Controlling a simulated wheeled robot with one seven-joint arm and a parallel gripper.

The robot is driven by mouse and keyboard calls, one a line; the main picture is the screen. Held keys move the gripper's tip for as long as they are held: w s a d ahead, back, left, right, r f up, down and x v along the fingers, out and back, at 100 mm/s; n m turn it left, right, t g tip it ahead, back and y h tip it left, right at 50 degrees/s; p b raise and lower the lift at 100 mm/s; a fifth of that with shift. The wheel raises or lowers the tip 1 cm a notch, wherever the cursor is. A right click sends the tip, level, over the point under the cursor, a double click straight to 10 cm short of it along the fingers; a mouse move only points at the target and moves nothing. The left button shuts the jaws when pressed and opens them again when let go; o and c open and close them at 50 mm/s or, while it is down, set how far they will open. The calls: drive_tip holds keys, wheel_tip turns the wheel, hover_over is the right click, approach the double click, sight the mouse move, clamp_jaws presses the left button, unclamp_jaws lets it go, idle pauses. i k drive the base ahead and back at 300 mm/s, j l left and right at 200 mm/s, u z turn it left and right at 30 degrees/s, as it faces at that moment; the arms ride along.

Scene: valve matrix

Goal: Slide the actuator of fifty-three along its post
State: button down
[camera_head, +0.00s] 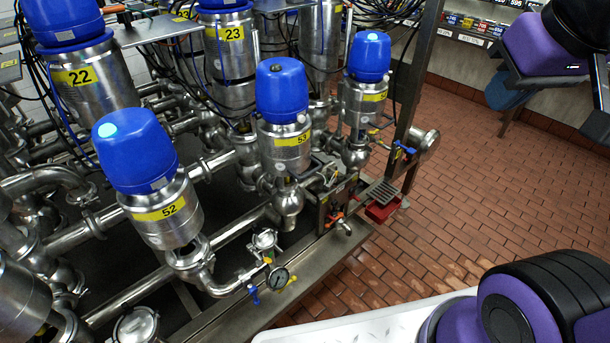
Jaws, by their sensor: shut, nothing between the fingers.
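The actuator of fifty-three (283,92) is a blue cap on a steel cylinder with a yellow label (292,140) near the middle of the head view. It stands upright above the pipes. Its post below is partly hidden by the steel body and piping, so I cannot tell how far along it the actuator sits. My gripper does not show in this view; only purple and black parts of my arm show at the right, apart from the valve.
Valve 52 (170,212) stands at the front left, and another blue-capped valve (368,62) at the back right. Valves 22 (95,82) and 23 (230,42) stand behind. A pressure gauge (278,277) is low in front. The brick floor (480,190) at right is clear.

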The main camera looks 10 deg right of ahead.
sight(281, 94)
drive_tip(key=i+l+u, duration=0.1)
drive_tip(key=u, duration=0.3)
drive_tip(key=i+l+u, duration=0.1)
drive_tip(key=l+u, duration=0.45)
drive_tip(key=u, duration=0.2)
drive_tip(key=l+u, duration=0.4)
drive_tip(key=l, duration=1.9)
drive_tip(key=i, duration=0.05)
